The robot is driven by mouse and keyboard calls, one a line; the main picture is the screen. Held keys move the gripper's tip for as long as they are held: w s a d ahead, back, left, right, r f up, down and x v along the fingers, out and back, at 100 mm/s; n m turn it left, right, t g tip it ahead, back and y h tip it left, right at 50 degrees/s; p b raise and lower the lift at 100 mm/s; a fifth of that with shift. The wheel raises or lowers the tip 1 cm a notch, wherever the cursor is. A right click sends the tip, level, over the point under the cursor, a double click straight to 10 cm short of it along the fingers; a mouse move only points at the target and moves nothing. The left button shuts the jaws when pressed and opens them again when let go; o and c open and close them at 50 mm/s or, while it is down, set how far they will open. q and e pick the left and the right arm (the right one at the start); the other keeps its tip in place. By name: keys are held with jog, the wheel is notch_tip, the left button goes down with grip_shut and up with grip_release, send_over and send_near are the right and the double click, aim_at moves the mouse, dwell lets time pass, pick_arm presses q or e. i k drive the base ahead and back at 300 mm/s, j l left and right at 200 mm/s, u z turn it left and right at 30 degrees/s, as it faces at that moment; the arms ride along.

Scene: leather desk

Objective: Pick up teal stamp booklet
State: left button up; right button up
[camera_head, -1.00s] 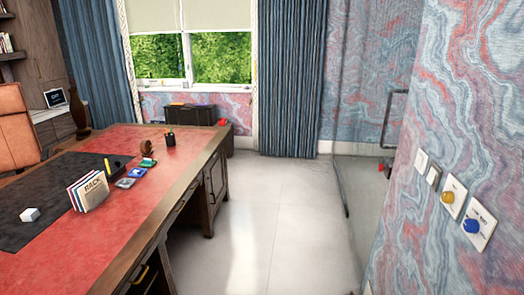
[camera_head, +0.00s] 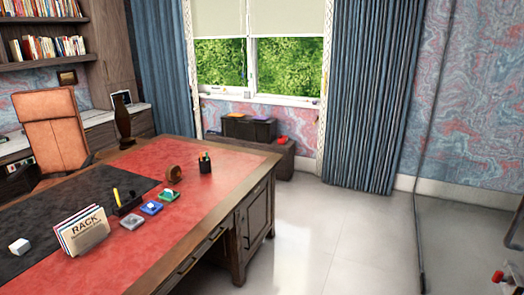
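A small green-teal flat item (camera_head: 168,196) lies on the red leather desk top, and it may be the teal stamp booklet. A small white shape shows on top of it. A blue flat item (camera_head: 151,208) and a grey flat item (camera_head: 131,222) lie beside it in a slanting row. They are too small to identify surely. Neither of my grippers is in view.
The desk (camera_head: 235,166) fills the lower left. A rack of cards (camera_head: 82,232), dark pen tray (camera_head: 127,204), brown round object (camera_head: 173,173) and pen cup (camera_head: 205,163) stand near the row. An orange chair (camera_head: 53,130) is behind.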

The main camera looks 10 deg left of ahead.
aim_at(168, 192)
jog(key=i+u, duration=0.15)
jog(key=i, duration=0.35)
jog(key=i+u, duration=0.15)
jog(key=i, duration=0.4)
jog(key=i+u, duration=0.2)
jog(key=i, duration=0.3)
jog(key=i+l+u, duration=0.15)
jog(key=i, duration=0.35)
jog(key=i+l+u, duration=0.15)
jog(key=i, duration=0.35)
jog(key=i+l+u, duration=0.1)
jog(key=i+u, duration=0.15)
jog(key=i, duration=0.15)
jog(key=i+l+u, duration=0.2)
jog(key=i, duration=0.2)
jog(key=j, duration=0.05)
